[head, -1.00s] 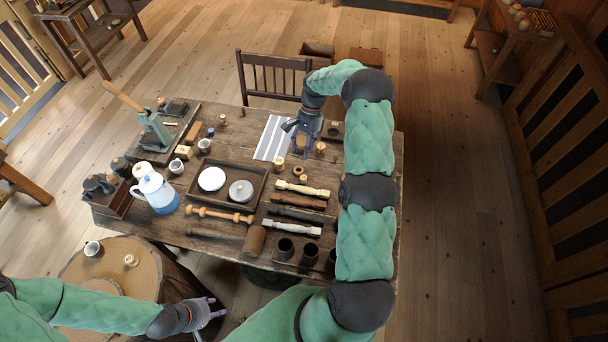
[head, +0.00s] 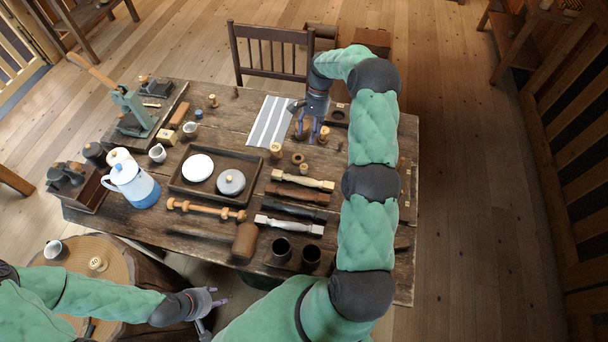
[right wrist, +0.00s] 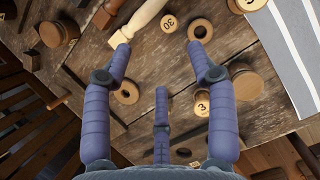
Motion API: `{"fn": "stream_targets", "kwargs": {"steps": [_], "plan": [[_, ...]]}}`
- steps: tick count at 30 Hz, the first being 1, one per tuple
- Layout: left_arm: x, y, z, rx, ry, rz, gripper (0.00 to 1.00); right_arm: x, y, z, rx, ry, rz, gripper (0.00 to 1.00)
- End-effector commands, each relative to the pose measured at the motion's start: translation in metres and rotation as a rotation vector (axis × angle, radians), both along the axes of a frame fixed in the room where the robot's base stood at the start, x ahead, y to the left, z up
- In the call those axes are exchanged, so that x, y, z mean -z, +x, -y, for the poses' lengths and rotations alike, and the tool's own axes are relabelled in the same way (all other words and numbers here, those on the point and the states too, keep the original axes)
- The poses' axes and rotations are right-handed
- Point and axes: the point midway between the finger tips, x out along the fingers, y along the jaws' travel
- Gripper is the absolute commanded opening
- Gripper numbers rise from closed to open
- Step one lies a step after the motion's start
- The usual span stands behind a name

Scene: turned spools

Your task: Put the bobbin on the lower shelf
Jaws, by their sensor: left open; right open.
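Several turned wooden spools and rings stand on the far right part of the workbench; I cannot tell which is the bobbin. One pale spool (head: 276,149) stands by the striped cloth, and another (head: 324,134) stands right of my right gripper. My right gripper (head: 307,122) is open above this group and holds nothing. In the right wrist view, a spool marked 30 (right wrist: 170,22) and a ring (right wrist: 200,29) lie beyond its fingertips, and a spool marked 3 (right wrist: 202,103) shows beside a finger. My left gripper (head: 213,299) is open and empty, low near the stump.
Turned spindles (head: 303,180), a tray (head: 178,184) with two round lidded things, a white-blue pot (head: 132,186) and dark cups (head: 281,250) crowd the workbench (head: 220,108). A chair (head: 271,38) stands behind it. A shelved stand (head: 518,38) is at upper right; floor on the right is clear.

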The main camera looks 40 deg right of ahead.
Motion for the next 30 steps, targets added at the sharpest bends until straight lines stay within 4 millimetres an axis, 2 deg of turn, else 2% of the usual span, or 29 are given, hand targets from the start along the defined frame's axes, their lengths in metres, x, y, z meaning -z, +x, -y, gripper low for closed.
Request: {"fn": "stream_targets", "kwargs": {"steps": [1, 3, 9, 14, 22, 30], "plan": [[0.022, 0.0, 0.0, 0.0, 0.0, 0.0, 0.43, 0.022, 0.0, 0.0, 0.0, 0.0, 0.0, 0.58], [0.035, 0.0, 0.0, 0.0, 0.0, 0.0, 0.43, 0.035, 0.0, 0.0, 0.0, -0.001, 0.0, 0.58], [0.056, 0.0, 0.0, 0.0, 0.0, 0.0, 0.43, 0.055, 0.0, 0.0, 0.0, 0.0, 0.001, 0.58], [0.06, 0.0, 0.0, 0.0, 0.0, 0.001, 0.43, 0.065, -0.001, -0.003, -0.001, 0.001, 0.0, 0.58], [0.066, 0.0, 0.0, 0.0, 0.0, 0.001, 0.43, 0.1, -0.008, -0.016, 0.0, 0.001, 0.0, 0.58], [0.069, 0.0, 0.0, 0.0, 0.0, 0.001, 0.43, 0.114, -0.01, -0.021, -0.001, 0.0, 0.0, 0.58]]}}
